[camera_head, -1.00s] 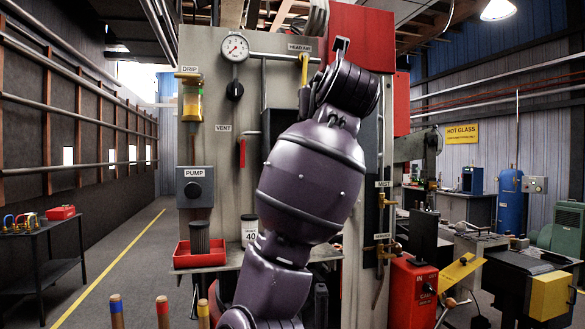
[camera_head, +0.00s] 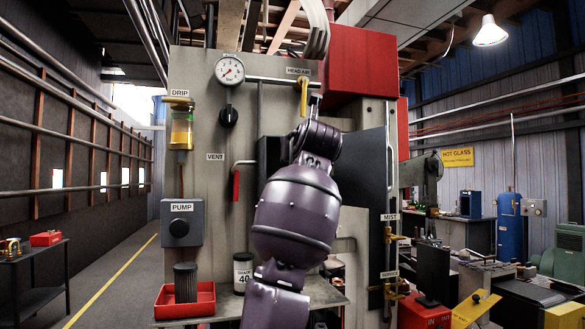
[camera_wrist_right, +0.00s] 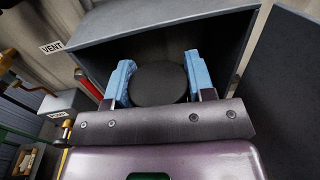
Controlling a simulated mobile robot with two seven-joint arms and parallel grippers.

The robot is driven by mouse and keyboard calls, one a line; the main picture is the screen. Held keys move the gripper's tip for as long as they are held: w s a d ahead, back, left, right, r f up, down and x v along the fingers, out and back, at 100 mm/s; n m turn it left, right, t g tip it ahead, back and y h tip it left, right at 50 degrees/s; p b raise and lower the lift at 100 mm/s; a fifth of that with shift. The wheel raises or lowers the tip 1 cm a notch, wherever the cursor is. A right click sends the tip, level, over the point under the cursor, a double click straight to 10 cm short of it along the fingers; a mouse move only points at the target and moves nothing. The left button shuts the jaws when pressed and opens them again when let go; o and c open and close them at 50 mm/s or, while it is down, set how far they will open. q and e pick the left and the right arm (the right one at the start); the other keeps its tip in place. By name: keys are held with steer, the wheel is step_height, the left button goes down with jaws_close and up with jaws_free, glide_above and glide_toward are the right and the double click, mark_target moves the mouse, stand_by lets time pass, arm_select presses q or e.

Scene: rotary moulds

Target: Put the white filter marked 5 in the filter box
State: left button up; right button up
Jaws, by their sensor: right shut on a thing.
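My right gripper (camera_wrist_right: 160,85) has its two blue pads shut on a dark, round-ended thing (camera_wrist_right: 158,84) in the right wrist view. Only its flat dark end shows; I cannot see a white side or a mark 5. The gripper faces the mouth of an open grey box (camera_wrist_right: 160,28), and the held thing appears at or inside the opening. The box's door (camera_wrist_right: 291,95) stands open at the right; it also shows in the head view (camera_head: 362,170). In the head view my right arm covers most of the box and hides the gripper. My left gripper is out of view.
A red tray (camera_head: 165,304) holding a dark ribbed filter (camera_head: 186,283) sits on the bench, with a jar marked 40 (camera_head: 243,270) beside it. A red-handled vent valve (camera_head: 236,186) and the pump box (camera_head: 182,222) are left of my arm.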

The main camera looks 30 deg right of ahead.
steer(key=shift+w+d+f+p, duration=0.45)
steer(key=shift+w+d+f, duration=0.1)
steer(key=shift+w, duration=0.8)
steer(key=shift+w+d+f+p, duration=0.45)
steer(key=shift+w+f, duration=0.1)
steer(key=shift+w, duration=0.85)
steer(key=shift+w+d+f+p, duration=0.4)
steer(key=shift+w+d+f, duration=0.15)
steer(key=shift+w, duration=0.8)
steer(key=shift+f+b, duration=0.3)
steer(key=o, duration=0.9)
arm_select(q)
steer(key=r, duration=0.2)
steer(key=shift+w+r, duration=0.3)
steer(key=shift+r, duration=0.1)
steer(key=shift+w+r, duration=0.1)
arm_select(e)
steer(key=shift+r, duration=0.15)
